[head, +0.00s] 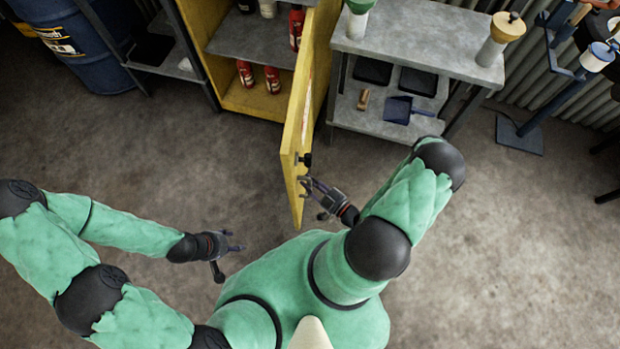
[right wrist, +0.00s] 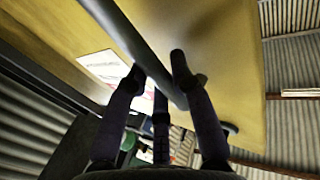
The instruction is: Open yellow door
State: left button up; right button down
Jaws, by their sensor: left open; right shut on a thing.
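The yellow door (head: 297,130) of the yellow cabinet (head: 262,103) stands swung well out toward me, seen nearly edge-on in the head view. Its dark handle (head: 305,159) is on the right-hand face. My right gripper (head: 308,185) is at that handle. In the right wrist view, the dark handle bar (right wrist: 138,45) runs diagonally between the fingers (right wrist: 157,66), which are closed on it, with the yellow door face (right wrist: 225,60) behind. My left gripper (head: 238,241) is open and empty over the floor, left of the door and apart from it.
The cabinet shelves hold red bottles (head: 272,80). A grey metal table (head: 420,42) with a lower shelf stands right of the cabinet, close to the door. A blue drum (head: 85,50) and a dark shelf stand left. The concrete floor (head: 190,170) before the cabinet is clear.

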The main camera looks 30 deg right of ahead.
jog(key=shift+s, duration=0.2)
jog(key=c, duration=1.1)
grip_release()
jog(key=shift+o, duration=0.2)
jog(key=shift+d, duration=0.15)
jog(key=v, duration=1.2)
